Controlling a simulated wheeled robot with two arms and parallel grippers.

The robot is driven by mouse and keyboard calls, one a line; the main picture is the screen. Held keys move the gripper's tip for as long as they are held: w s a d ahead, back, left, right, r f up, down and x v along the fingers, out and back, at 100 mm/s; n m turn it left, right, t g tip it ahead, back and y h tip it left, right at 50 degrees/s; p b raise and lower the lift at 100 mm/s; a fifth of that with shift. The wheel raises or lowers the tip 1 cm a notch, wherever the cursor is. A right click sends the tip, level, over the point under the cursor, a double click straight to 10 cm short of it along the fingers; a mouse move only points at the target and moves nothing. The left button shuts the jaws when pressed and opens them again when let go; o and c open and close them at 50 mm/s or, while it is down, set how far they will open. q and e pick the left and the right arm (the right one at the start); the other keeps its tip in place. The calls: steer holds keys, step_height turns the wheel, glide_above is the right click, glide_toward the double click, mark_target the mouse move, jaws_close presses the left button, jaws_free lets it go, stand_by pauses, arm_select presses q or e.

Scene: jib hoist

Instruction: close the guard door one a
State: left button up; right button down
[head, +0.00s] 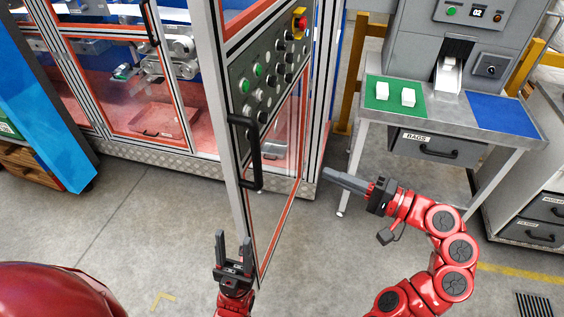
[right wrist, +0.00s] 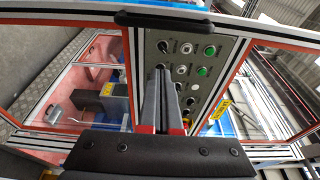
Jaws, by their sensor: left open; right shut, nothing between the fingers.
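A framed guard door (head: 225,95) with orange seals stands swung out from the machine, its free edge toward me. It bears a dark control panel (head: 268,75) and a black upright handle (head: 245,152). My left gripper (head: 233,239) is open and empty, low in front of the door's lower free edge, below the handle; contact cannot be told. My right gripper (head: 328,174) is shut and empty, to the right of the door, pointing left. In the right wrist view its fingers (right wrist: 160,85) overlap the control panel (right wrist: 190,65), and a black bar, seemingly the handle (right wrist: 175,22), runs along the top.
Another framed door (head: 115,85) of the machine is at the left, beside a blue panel (head: 45,110). A table with a green mat (head: 390,105), a blue mat (head: 500,113) and a bags drawer (head: 435,147) stands at right. The floor at front left is clear.

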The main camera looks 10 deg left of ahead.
steer(key=s+p+x, duration=0.1)
steer(key=p+x, duration=0.1)
steer(key=x, duration=0.4)
steer(key=s+p+x, duration=0.1)
steer(key=p+x, duration=0.1)
steer(key=x, duration=0.4)
steer(key=shift+s+a+p, duration=0.25)
steer(key=shift+a+p, duration=0.1)
steer(key=shift+a, duration=0.45)
